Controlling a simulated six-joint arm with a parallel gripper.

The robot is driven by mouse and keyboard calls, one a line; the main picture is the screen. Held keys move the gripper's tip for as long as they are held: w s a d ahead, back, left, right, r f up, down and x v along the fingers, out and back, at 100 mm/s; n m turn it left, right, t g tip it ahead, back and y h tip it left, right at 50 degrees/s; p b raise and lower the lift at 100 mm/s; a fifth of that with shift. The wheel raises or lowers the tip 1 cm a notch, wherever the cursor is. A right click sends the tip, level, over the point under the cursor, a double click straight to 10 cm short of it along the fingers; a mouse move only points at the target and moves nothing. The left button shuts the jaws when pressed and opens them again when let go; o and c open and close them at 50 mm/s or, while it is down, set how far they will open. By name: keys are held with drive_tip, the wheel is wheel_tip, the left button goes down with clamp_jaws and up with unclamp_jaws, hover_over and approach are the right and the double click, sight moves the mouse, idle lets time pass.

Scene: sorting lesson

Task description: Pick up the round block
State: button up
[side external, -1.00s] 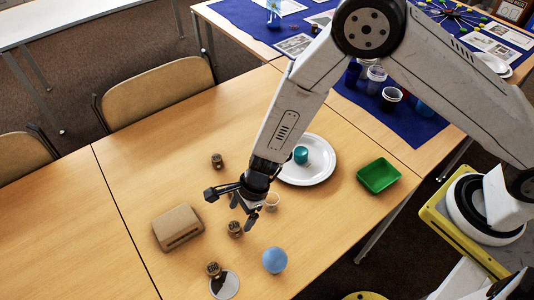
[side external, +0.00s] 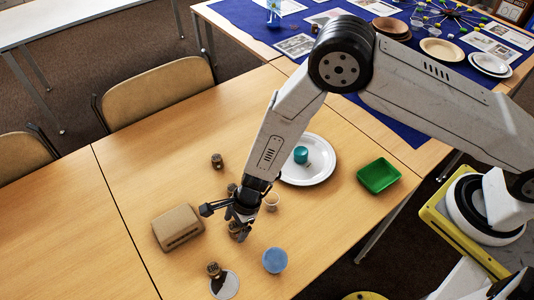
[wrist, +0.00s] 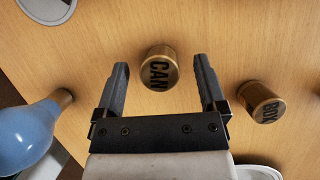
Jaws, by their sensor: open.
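In the wrist view, a short round brown block marked CAN (wrist: 158,70) lies between the tips of my open gripper (wrist: 162,70), with a gap to each finger. A second round brown block marked BOX (wrist: 261,102) lies to the right, outside the fingers. I cannot tell which one the task means. In the side view, my gripper (side external: 240,234) is low over the table and partly hides a brown block. Other brown blocks stand behind it (side external: 217,160) and in front, one near a white disc (side external: 213,269).
A blue rounded object (side external: 275,261) stands to the right front; it also shows in the wrist view (wrist: 28,137). A brown box (side external: 178,227) is to the left. A white plate (side external: 322,178) with a teal object and a green tray (side external: 378,175) are to the right.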

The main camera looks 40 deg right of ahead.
drive_tip(key=shift+a+f, duration=0.15)
drive_tip(key=shift+f, duration=0.2)
drive_tip(key=shift+c, duration=0.3)
clamp_jaws()
drive_tip(key=shift+r, duration=0.15)
drive_tip(key=shift+r, duration=0.7)
drive_tip(key=s+d+r, duration=0.7)
drive_tip(key=s+r, duration=0.4)
drive_tip(key=shift+s+d+r, duration=0.2)
drive_tip(key=shift+s+d, duration=0.15)
idle(0.3)
